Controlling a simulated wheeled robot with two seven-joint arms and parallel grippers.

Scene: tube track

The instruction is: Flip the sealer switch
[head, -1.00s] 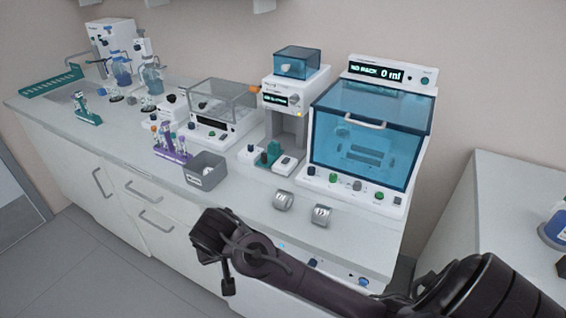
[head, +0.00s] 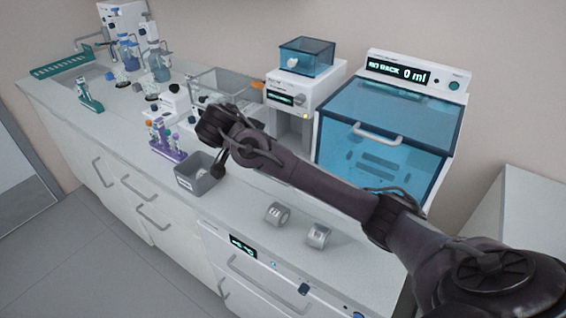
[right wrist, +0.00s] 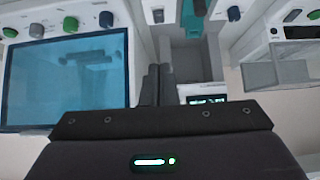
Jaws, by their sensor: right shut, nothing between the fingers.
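No readable label marks the sealer, and I cannot single out its switch. A white tower unit (head: 290,88) with a small display and a teal-lidded box on top stands mid-counter; my right arm hides its lower part in the head view. In the right wrist view, a teal part (right wrist: 191,18) stands in its bay, with knobs on the white fronts nearby. My right gripper (head: 217,170) is above the counter by the grey bin, in front of the clear-lidded unit. Its dark fingers (right wrist: 159,80) are shut and empty. My left gripper is out of view.
A large blue-windowed machine (head: 385,135) reads "NO RACK 0 ml". The grey bin (head: 198,180) and purple tube rack (head: 165,150) stand left. Two grey rolls (head: 277,213) lie near the front edge. Clear counter lies between the bin and rolls.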

